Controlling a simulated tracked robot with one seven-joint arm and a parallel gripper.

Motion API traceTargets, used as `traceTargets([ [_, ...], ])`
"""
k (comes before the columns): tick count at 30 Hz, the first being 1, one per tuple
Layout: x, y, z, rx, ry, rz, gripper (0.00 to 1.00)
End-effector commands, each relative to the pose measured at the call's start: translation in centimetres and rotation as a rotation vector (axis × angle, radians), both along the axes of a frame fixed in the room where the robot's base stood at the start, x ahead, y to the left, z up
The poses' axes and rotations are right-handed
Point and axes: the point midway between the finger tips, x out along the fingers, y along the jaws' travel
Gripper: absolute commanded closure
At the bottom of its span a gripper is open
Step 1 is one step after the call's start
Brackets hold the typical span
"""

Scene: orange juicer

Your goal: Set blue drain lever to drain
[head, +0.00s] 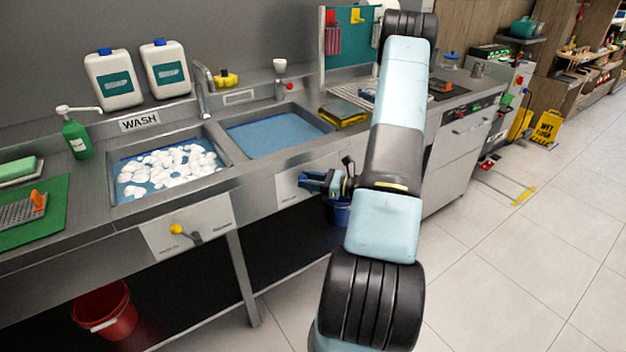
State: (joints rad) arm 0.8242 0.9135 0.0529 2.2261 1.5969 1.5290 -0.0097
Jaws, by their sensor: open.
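The right sink's front panel (288,190) is pale, with small lettering too small to read. My gripper (308,181) is open in front of this panel, pointing left from the end of my arm. Dark and blue parts overlap there, so I cannot clearly tell the blue drain lever from the gripper. The lever's setting and any contact with the fingers cannot be told. The right sink (275,132) holds blue water.
The left sink (222,152) has foamy water, and its panel carries a yellow-knobbed lever (178,229). A blue bucket (338,213) stands below the counter behind my arm. A red bucket (104,308) is under the left side.

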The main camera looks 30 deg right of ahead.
Motion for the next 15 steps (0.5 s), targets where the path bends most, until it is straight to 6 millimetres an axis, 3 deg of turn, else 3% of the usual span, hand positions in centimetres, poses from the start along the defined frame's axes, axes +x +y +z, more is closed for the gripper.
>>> traceTargets([
  [4, -0.01, -0.01, 0.00, 0.000, 0.000, 0.000, 0.60],
  [15, -0.02, -0.05, 0.00, 0.000, 0.000, 0.000, 0.96],
])
